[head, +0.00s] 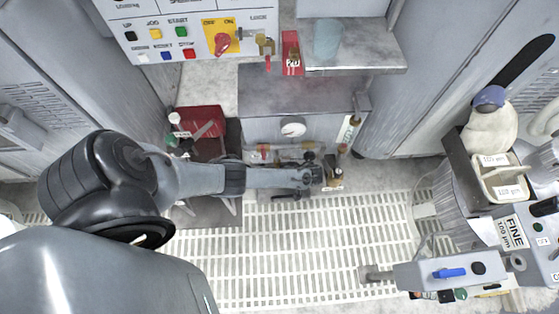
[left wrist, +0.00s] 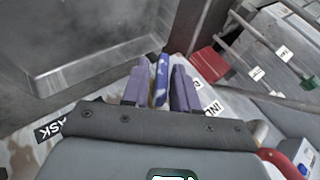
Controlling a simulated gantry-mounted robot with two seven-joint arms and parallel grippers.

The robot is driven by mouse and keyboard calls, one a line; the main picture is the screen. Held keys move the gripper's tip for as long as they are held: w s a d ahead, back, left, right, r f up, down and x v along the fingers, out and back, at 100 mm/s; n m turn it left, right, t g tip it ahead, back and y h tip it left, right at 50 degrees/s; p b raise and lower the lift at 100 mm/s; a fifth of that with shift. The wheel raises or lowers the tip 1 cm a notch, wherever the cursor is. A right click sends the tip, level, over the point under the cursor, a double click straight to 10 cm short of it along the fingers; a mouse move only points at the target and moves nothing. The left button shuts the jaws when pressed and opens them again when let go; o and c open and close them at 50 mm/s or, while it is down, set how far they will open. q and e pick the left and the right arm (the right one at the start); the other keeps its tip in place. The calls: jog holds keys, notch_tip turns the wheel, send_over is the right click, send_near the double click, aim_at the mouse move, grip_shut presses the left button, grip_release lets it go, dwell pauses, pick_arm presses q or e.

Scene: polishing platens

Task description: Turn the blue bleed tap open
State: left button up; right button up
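A blue lever handle (head: 449,273) lies roughly level on a grey panel at the lower right of the head view. My left gripper (head: 322,178) is far to its left, by the pipework below a round gauge. In the left wrist view my gripper's two purple-grey fingers (left wrist: 160,84) stand a little apart. A narrow blue piece with whitish patches (left wrist: 160,76) fills the gap between them. I cannot tell whether it is a tap handle or whether the fingers press on it. My fingertips are hard to make out in the head view. My right gripper is not in view.
The pipework (head: 262,153) and the gauge (head: 292,127) are close behind my left arm. A red box (head: 202,120) sits left of them. A control panel (head: 190,32) is at the top. Slatted flooring (head: 300,250) is open in front. A FINE-labelled machine (head: 511,232) is at the right.

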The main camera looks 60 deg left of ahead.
pick_arm(q)
jog(key=shift+s+a, duration=0.1)
grip_shut()
jog(key=shift+r+t+p, duration=0.2)
jog(key=shift+t+p, duration=0.1)
jog(key=shift+p, duration=0.4)
jog(key=t+p, duration=0.1)
jog(key=p, duration=0.1)
jog(key=t+h+p, duration=0.1)
jog(key=p, duration=0.2)
jog(key=shift+s+r+n+t+h, duration=0.1)
jog(key=shift+s+n+t+h, duration=0.2)
jog(key=shift+n+t, duration=0.1)
jog(key=t+h+p, duration=0.1)
jog(key=t+p, duration=0.1)
jog(key=shift+n+p, duration=0.3)
jog(key=shift+a+f+t+h+p, duration=0.1)
jog(key=shift+f+t+h+p, duration=0.25)
jog(key=shift+t, duration=0.35)
